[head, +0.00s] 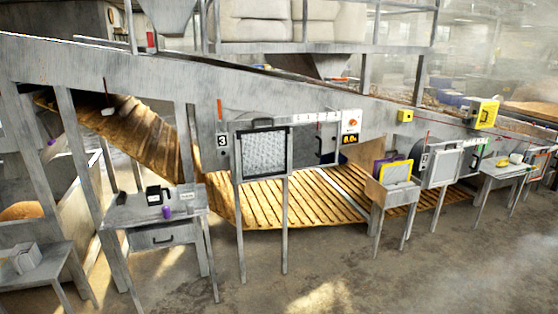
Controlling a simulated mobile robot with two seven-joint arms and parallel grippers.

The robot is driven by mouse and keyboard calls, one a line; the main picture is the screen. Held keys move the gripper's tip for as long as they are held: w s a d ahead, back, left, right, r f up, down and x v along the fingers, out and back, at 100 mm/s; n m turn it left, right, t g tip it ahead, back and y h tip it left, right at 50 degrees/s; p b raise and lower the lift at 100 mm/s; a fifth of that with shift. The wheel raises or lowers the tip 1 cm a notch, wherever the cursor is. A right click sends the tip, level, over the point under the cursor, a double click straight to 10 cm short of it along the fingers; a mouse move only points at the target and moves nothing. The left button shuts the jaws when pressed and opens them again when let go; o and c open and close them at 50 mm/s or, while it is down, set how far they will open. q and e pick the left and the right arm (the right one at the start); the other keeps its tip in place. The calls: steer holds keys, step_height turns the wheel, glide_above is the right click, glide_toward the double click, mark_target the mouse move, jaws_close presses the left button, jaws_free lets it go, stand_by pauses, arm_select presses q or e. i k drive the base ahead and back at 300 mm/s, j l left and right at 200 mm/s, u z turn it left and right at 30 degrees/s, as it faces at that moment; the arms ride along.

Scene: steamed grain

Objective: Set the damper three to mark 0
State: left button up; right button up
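Damper three is a grey framed panel with a pale mesh-like face (264,152) in the middle of the head view. A plate with the number 3 (222,141) is to its left, and a black handle (262,122) shows at its top edge. A marked scale strip (316,117) runs from the panel's top toward the right; its marks are too small to read. Neither gripper is in view.
A grey side table (140,212) with a black device (154,195) and a purple cup (167,212) stands front left. A box on legs (388,190) and another panel (442,165) stand to the right. The floor in front of the damper (325,270) is clear.

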mark_target(307, 140)
steer(key=i+z, duration=0.2)
steer(key=i, duration=0.3)
steer(key=i+j+z, duration=0.2)
steer(key=i, duration=0.3)
steer(key=i+j+z, duration=0.1)
steer(key=i+z, duration=0.15)
steer(key=i, duration=0.25)
